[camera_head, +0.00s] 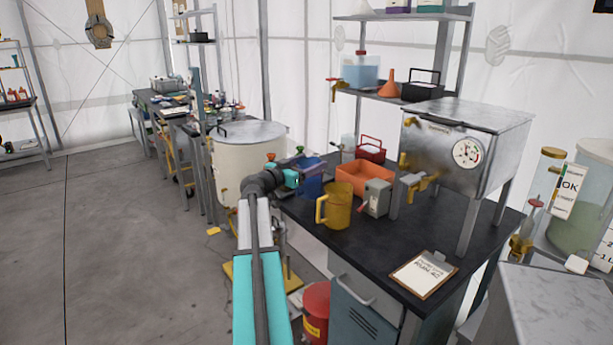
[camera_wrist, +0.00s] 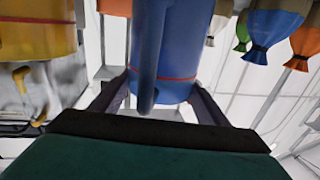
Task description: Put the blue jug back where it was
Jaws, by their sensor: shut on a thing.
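The blue jug (camera_head: 313,180) is at the back left end of the black-topped bench (camera_head: 385,245) in the head view, partly hidden by my arm. My gripper (camera_head: 294,177) reaches it from the left and is shut on it. In the wrist view the blue jug (camera_wrist: 178,50) fills the middle between my two dark fingers, with its handle toward the camera. I cannot tell whether its base touches the bench. A yellow jug (camera_head: 338,207) stands on the bench in front of it, and shows at upper left in the wrist view (camera_wrist: 35,40).
An orange bin (camera_head: 365,180), a grey box with a red lever (camera_head: 378,197) and a metal tank with a gauge (camera_head: 465,145) crowd the bench. A clipboard (camera_head: 424,273) lies near its front. A large cream drum (camera_head: 240,160) stands behind my arm. Bench top between clipboard and yellow jug is clear.

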